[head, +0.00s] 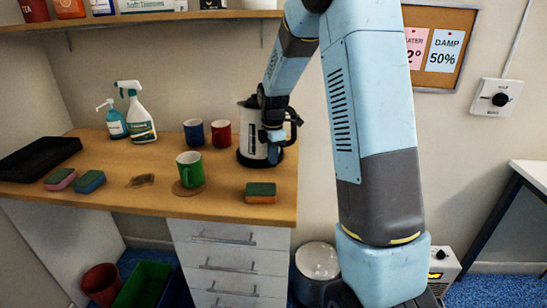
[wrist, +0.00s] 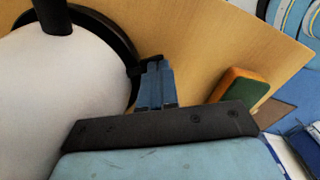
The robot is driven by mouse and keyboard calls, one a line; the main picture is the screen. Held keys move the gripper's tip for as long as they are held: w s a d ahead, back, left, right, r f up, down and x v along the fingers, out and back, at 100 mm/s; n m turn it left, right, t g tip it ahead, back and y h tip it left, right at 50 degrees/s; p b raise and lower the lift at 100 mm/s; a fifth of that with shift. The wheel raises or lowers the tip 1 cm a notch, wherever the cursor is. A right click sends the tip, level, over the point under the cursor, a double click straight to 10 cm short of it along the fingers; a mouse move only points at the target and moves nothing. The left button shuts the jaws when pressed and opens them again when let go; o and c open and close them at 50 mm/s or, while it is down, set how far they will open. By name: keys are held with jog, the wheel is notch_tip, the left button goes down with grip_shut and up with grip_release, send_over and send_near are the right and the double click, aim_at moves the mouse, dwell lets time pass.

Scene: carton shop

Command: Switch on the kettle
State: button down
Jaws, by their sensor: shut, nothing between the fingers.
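The kettle (head: 249,132) is pale with a black lid, a black handle at its right and a black base. It stands upright at the back right of the wooden counter. My gripper (head: 273,153) is in front of its right side, low near the base, and covers part of it. In the wrist view, the pale kettle body (wrist: 60,95) fills the left. My gripper (wrist: 155,68) is shut and empty, its tips beside a small black tab (wrist: 146,66) at the edge of the black base. I cannot tell whether they touch it, or whether the kettle is on.
A green mug (head: 190,170) on a coaster, blue (head: 193,133) and red (head: 221,134) mugs stand left of the kettle. A green-orange sponge (head: 261,192) lies near the counter's front right edge; it also shows in the wrist view (wrist: 240,88). A shelf (head: 150,19) hangs above.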

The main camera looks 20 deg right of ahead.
jog(key=shift+r, duration=0.65)
jog(key=shift+r, duration=0.25)
jog(key=s+r, duration=0.3)
jog(key=r, duration=1)
jog(key=shift+s+d, duration=0.15)
jog(key=shift+d, duration=0.1)
jog(key=s+r+m+t, duration=0.1)
jog(key=s+r+m, duration=0.35)
jog(key=s, duration=0.35)
jog(key=s+r+m+t, duration=0.2)
jog(key=s+r+m, duration=0.1)
jog(key=s+m, duration=0.3)
jog(key=s+f+m+t, duration=0.1)
jog(key=s+m+t, duration=0.1)
jog(key=s+m, duration=0.7)
jog(key=s, duration=0.7)
jog(key=shift+f+t, duration=0.25)
jog(key=shift+t, duration=0.05)
